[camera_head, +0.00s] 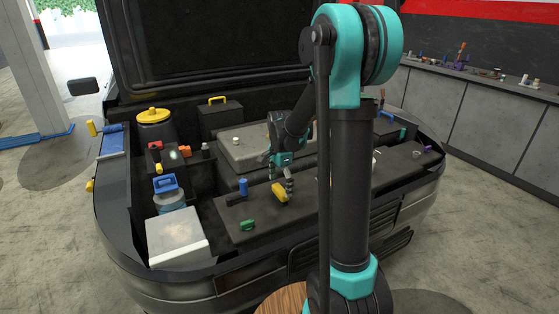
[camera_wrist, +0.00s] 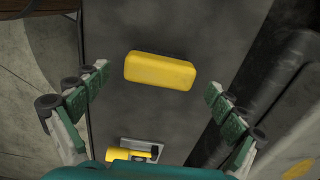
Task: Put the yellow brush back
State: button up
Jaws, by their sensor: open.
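A yellow block-shaped piece (camera_head: 279,192), likely the yellow brush, lies on a dark flat cover in the engine bay. In the wrist view the yellow brush (camera_wrist: 160,70) lies slightly tilted, and no bristles show. My gripper (camera_head: 288,176) is just above and beside it in the head view. In the wrist view the fingers of my gripper (camera_wrist: 157,84) are spread wide on both sides of it, with clear gaps and nothing held.
Another yellow piece (camera_wrist: 118,154) with a metal plate shows near my palm. A blue-topped item (camera_head: 243,187) and a green item (camera_head: 247,225) stand on the same cover. A white-topped box (camera_head: 176,238) is at left. My arm hides part of the bay's right side.

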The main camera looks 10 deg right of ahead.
aim_at(279, 189)
notch_tip(279, 189, up, 15)
jog(key=s+d+f+n+t, duration=0.2)
jog(key=s+f+n, duration=0.5)
jog(key=s, duration=0.4)
jog(key=s+d+f+n+t, duration=0.2)
jog(key=s+f+n, duration=0.5)
jog(key=s+f, duration=0.3)
jog(key=shift+s+f, duration=0.25)
jog(key=shift+s, duration=0.25)
jog(key=shift+d, duration=0.1)
